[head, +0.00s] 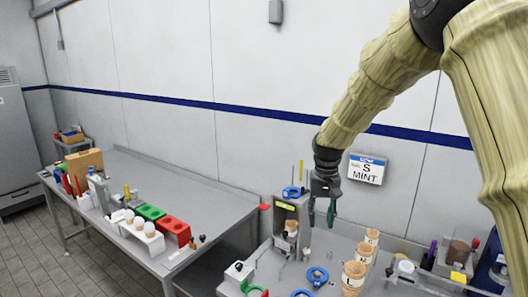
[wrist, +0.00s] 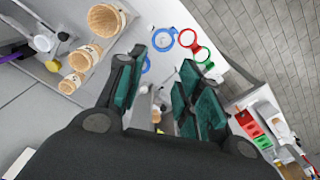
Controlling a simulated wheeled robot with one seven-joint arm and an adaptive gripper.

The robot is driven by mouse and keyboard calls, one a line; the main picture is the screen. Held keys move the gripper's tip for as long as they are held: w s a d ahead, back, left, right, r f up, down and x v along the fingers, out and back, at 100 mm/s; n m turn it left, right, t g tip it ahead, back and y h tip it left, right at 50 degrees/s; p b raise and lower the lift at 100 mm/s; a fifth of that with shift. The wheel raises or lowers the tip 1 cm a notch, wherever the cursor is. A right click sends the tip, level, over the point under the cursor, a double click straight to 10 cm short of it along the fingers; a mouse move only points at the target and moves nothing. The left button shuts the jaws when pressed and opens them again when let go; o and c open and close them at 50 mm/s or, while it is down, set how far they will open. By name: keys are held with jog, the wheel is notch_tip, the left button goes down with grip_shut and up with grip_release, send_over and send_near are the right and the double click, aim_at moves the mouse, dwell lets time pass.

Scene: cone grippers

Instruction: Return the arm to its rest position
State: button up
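My gripper (head: 322,214) hangs fingers-down from my arm above the workbench, in front of the wall. In the wrist view my gripper (wrist: 162,78) has its green-padded fingers apart, with nothing visible held between them. Several waffle cones (head: 354,272) stand in a row on the bench to the right of and below the gripper. These cones also show at the upper left of the wrist view (wrist: 105,19).
Blue rings (head: 317,275) and a metal stand (head: 284,208) are on the near bench (head: 262,262). A long table (head: 205,208) at left holds green and red blocks (head: 151,212) and white cups. A "S MINT" sign (head: 367,169) hangs on the wall.

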notch_tip(320, 180, down, 14)
jog(key=s+d+f, duration=0.1)
jog(key=s+f, duration=0.4)
jog(key=f, duration=0.1)
jog(key=s+d+f, duration=0.1)
jog(key=s+f, duration=0.4)
jog(key=f, duration=0.2)
jog(key=s+f, duration=0.4)
jog(key=f, duration=0.2)
jog(key=shift+s+d+f, duration=0.25)
jog(key=shift+s+d, duration=0.15)
jog(key=s+d+f, duration=0.1)
jog(key=s+f, duration=0.3)
jog(key=s, duration=0.7)
jog(key=s+d+f, duration=0.1)
jog(key=s+f, duration=0.3)
jog(key=s, duration=0.7)
jog(key=s+d+f, duration=0.1)
jog(key=s+f, duration=0.4)
jog(key=s, duration=0.6)
notch_tip(320, 180, down, 12)
jog(key=b, duration=1.2)
jog(key=shift+w+r+n, duration=0.2)
jog(key=shift+w+n, duration=0.2)
